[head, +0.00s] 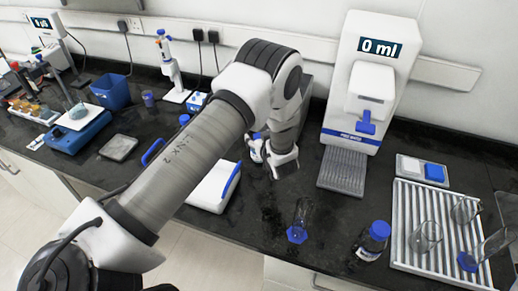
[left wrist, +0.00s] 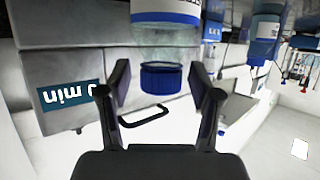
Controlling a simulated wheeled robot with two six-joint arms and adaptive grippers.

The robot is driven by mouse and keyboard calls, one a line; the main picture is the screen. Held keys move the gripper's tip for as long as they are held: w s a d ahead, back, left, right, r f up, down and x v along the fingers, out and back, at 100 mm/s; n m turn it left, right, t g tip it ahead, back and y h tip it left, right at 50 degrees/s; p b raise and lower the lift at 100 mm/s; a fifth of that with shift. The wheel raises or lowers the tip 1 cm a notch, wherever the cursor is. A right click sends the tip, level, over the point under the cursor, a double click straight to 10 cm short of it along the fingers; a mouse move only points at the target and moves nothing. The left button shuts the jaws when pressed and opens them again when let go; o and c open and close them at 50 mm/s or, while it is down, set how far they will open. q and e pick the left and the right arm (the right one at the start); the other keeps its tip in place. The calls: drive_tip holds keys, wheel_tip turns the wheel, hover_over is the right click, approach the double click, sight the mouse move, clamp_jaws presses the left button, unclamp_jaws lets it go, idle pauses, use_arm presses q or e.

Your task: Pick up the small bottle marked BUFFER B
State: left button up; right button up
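In the left wrist view, which looks upside down, a clear bottle with a blue cap (left wrist: 161,78) and a blue-and-white label band (left wrist: 166,14) is between the fingers of my left gripper (left wrist: 158,88). The fingers are open, with a gap on each side of the cap. No BUFFER B lettering is readable. In the head view my left gripper (head: 268,152) is mostly hidden by its own wrist, beside a white-and-blue bottle (head: 255,150). Another blue-capped bottle (head: 372,241) stands at the front right, its label unreadable. My right gripper is not in view.
A dispenser (head: 366,85) reading 0 ml stands behind right. A ribbed rack (head: 408,215) with beakers is at right. A white device (head: 210,192) sits under my arm. Another blue-capped bottle (left wrist: 265,32) shows in the wrist view.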

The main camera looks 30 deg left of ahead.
use_arm(q)
drive_tip(key=shift+s, duration=0.1)
clamp_jaws()
drive_tip(key=shift+r, duration=0.1)
